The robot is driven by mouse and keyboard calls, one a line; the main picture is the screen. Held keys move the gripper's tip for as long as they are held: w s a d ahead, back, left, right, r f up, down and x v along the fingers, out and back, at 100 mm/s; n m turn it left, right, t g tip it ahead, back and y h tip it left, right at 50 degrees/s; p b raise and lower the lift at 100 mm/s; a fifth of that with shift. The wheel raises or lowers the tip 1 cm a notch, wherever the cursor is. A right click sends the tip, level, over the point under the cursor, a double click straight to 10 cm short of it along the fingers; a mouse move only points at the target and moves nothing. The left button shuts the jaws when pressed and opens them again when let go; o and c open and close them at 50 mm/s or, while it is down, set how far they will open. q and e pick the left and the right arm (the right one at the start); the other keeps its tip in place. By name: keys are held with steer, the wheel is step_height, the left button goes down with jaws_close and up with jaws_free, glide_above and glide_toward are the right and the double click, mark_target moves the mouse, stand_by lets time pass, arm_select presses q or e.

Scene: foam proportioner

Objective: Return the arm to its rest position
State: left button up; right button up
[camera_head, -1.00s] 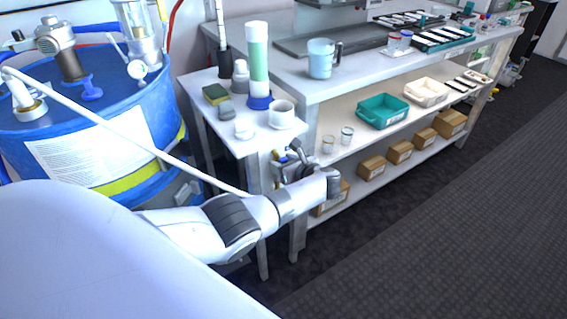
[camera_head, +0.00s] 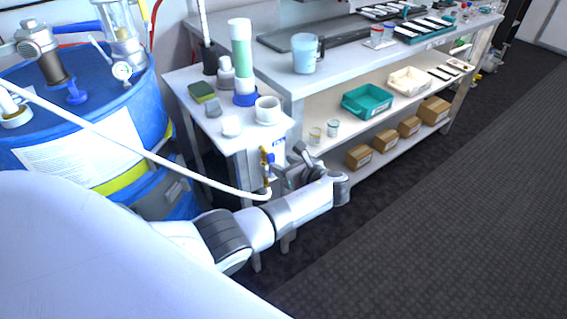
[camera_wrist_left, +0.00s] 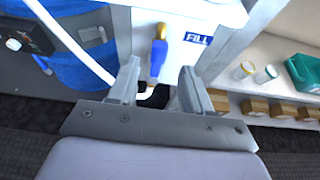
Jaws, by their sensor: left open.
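My left arm (camera_head: 290,210) reaches in from the left, below the small white side table. My left gripper (camera_head: 292,165) is at the front of that table, and its jaws are apart. In the left wrist view its two fingers (camera_wrist_left: 158,80) are spread, with nothing held between them. A brass valve with a blue handle (camera_wrist_left: 157,60) shows beyond and between the fingers, apart from them as far as I can tell. The valve also shows in the head view (camera_head: 265,160), close to the gripper. My right gripper is in neither view.
A white hose (camera_head: 130,145) runs from the blue drum (camera_head: 120,125) down past my arm. The side table (camera_head: 185,85) carries a bottle, a sponge and cups. The long bench (camera_head: 350,70) stands behind with boxes below. Open dark floor (camera_head: 450,220) lies to the right.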

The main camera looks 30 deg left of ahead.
arm_select(q)
steer(key=s+d+f+n+t+h, duration=0.1)
steer(key=s+d+f+n+h, duration=0.35)
steer(key=s+f, duration=0.3)
steer(key=s+d+f+n+h, duration=0.35)
steer(key=s+f+h, duration=0.2)
steer(key=f, duration=0.35)
steer(key=s+d+r+n+t+h, duration=0.1)
steer(key=s+r+n+t+h, duration=0.1)
steer(key=s+r+n, duration=0.2)
steer(key=s+d+r+n+t+h, duration=0.1)
steer(key=s+r+n, duration=0.3)
steer(key=s+n, duration=0.4)
steer(key=shift+s+d+r+t+h, duration=0.4)
steer(key=shift+s+t+h, duration=0.45)
steer(key=shift+s, duration=0.4)
steer(key=shift+c, duration=0.6)
